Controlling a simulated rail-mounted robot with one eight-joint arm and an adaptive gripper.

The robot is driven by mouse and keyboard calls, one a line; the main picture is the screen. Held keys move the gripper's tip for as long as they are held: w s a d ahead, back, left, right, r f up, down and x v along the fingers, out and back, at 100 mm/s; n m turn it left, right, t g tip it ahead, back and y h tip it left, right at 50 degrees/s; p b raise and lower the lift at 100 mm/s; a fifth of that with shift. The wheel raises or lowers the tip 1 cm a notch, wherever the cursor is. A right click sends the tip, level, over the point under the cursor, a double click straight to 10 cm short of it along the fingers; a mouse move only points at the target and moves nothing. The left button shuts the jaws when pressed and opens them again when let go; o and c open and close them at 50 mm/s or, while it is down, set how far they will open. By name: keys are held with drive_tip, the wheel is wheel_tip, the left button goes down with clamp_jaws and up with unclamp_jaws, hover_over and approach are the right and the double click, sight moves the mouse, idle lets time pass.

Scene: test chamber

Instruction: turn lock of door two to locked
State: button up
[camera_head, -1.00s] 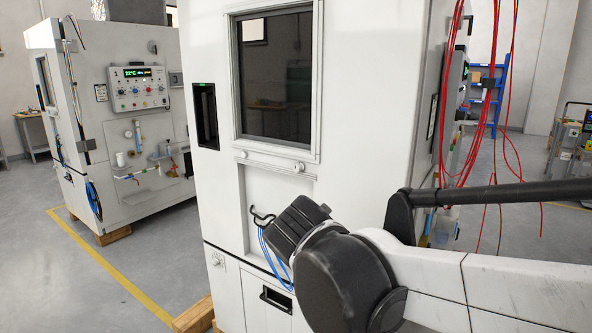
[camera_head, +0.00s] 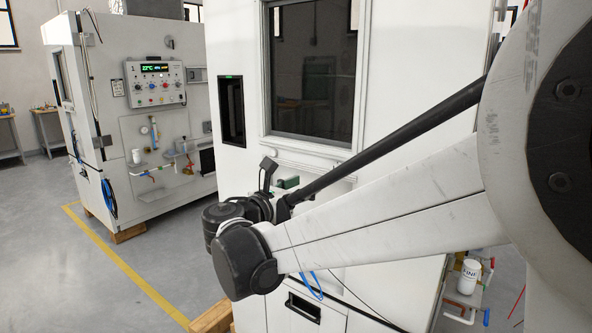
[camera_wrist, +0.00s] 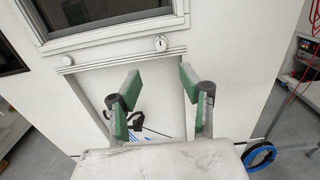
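The white chamber door (camera_head: 230,55) with a dark window (camera_head: 312,75) fills the middle of the head view. No number shows on it. In the wrist view, a small round lock knob (camera_wrist: 160,43) sits on the ledge below the window (camera_wrist: 105,8). In the head view I cannot make out the knob; my arm crosses that area. My gripper (camera_wrist: 159,78) is open and empty, with green-padded fingers apart. Its fingertips are below the knob in the picture and not touching it. In the head view the gripper (camera_head: 278,178) is partly hidden by my arm.
A recessed panel (camera_wrist: 160,75) lies below the ledge, with a black hook (camera_wrist: 136,120) and blue cables. A second chamber (camera_head: 85,45) with a control panel (camera_head: 155,84) stands at left. A blue cable coil (camera_wrist: 258,156) hangs at right.

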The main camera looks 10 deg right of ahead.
drive_tip(key=x, duration=1.3)
drive_tip(key=shift+d, duration=0.3)
drive_tip(key=shift+w, duration=0.1)
clamp_jaws()
